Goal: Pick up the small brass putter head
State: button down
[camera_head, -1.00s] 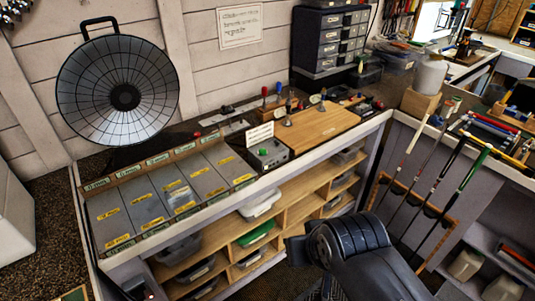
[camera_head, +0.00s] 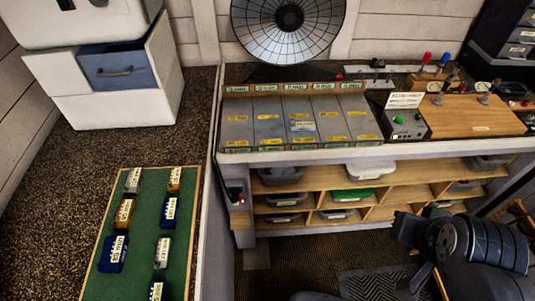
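Two brass-coloured blocks with white labels lie on a green board (camera_head: 140,235) at the lower left. The smaller-looking brass block (camera_head: 174,179) is at the board's far right corner. The larger-looking brass block (camera_head: 124,213) is at the left, a row nearer. The labels are too small to read surely. My arm is at the lower right, far from the board. My gripper (camera_head: 412,284) seems to show as dark parts under the wrist, over the floor; its fingers are unclear and I see nothing held.
Silver blocks (camera_head: 133,180) and blue blocks (camera_head: 113,254) share the board. A workbench with a grey sorting tray (camera_head: 268,128) and a round dark dish (camera_head: 287,50) stands behind. A white cabinet with a blue drawer (camera_head: 112,70) is at the back left. Open floor lies between.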

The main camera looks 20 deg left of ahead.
aim_at(175, 181)
jog(key=u, duration=2.45)
